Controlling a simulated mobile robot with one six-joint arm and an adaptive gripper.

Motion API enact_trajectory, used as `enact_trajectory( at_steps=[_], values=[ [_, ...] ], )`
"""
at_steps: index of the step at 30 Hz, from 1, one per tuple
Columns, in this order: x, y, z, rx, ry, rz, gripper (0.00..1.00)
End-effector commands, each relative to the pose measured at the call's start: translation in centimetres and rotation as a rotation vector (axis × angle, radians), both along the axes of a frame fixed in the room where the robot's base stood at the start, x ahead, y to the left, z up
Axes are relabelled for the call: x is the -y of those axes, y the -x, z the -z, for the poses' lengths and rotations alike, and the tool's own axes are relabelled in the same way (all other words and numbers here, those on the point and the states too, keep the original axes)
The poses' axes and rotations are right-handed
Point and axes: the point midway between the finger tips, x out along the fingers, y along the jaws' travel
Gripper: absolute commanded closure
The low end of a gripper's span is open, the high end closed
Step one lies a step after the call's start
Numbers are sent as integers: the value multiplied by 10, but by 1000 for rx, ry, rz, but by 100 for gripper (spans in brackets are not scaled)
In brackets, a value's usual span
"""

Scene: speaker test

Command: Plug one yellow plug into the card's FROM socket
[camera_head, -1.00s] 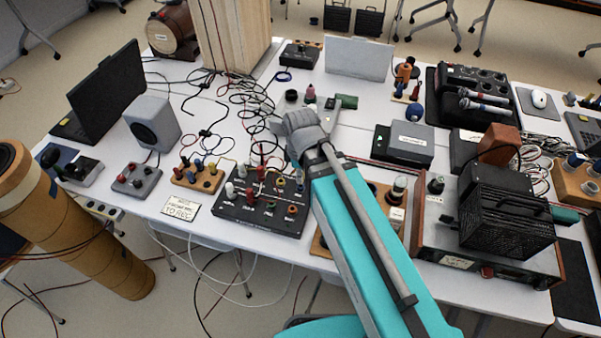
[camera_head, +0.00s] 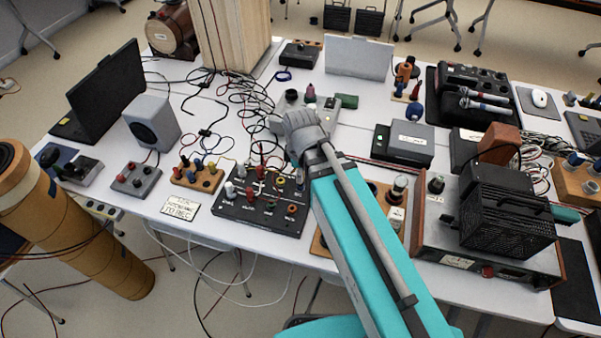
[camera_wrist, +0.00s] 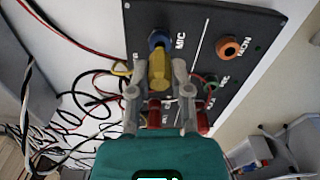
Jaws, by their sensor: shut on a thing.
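My gripper (camera_wrist: 160,86) is shut on a yellow plug (camera_wrist: 159,68) in the wrist view. The plug's far end is at the blue socket (camera_wrist: 158,41) beside the MIC label; I cannot tell whether it is in the socket or just above it. The black panel (camera_head: 228,207) stands at the table's front edge; it also shows in the wrist view (camera_wrist: 205,18). An orange socket (camera_wrist: 229,47) marked MON and a green one (camera_wrist: 210,83) are to the right. The card (camera_head: 180,208) lies left of the panel; I read "PROGRAM TO REC", its upper line is unclear.
Red plugs (camera_wrist: 205,121) stand close beside my fingers. A wooden block with coloured plugs (camera_head: 198,176) is left of the panel. Tangled cables (camera_head: 250,110) lie behind it. A heavy black-grilled unit (camera_head: 507,225) stands to the right.

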Motion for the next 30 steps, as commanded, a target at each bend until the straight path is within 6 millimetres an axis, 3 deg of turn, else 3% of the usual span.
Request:
enact_trajectory(
  at_steps=[30],
  values=[
    [0, 0, 10, 0, 0, 0, 100]
  ],
)
